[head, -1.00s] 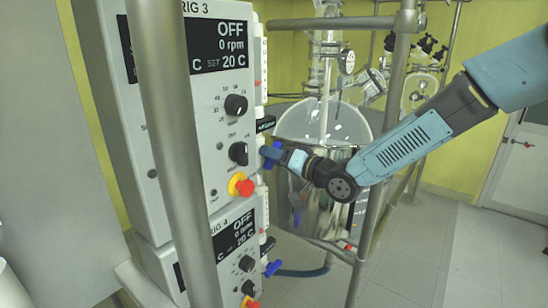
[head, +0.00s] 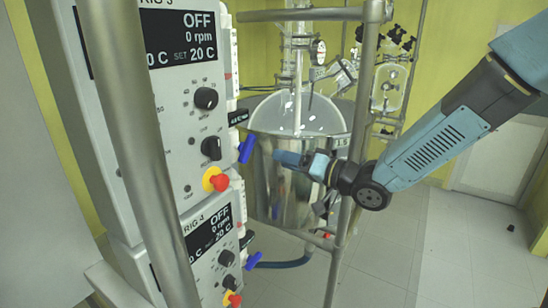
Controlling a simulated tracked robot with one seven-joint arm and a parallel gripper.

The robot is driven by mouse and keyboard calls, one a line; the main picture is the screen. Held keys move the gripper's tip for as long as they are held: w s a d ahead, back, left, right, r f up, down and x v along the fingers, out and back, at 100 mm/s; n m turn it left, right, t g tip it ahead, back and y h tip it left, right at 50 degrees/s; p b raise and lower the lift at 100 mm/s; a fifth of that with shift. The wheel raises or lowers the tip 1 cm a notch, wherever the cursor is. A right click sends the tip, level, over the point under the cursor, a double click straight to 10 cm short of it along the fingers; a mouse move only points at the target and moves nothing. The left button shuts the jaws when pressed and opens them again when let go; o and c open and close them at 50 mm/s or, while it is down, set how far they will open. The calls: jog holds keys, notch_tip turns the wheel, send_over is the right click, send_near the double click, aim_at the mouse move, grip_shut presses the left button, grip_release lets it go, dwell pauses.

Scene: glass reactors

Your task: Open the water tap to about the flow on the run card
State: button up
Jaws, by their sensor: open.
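A blue tap lever (head: 246,149) sticks out from the right side of the upper control box, labelled RIG 3 (head: 130,140). It stands tilted, its top leaning right. No run card can be made out.
A metal post (head: 135,140) crosses in front of the boxes. A steel-and-glass reactor vessel (head: 300,195) stands behind my gripper, with an upright frame pole (head: 352,170) beside it. A blue hose (head: 285,263) runs low. Open floor (head: 430,250) lies to the right.

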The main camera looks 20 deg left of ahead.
jog(key=shift+v, duration=0.95)
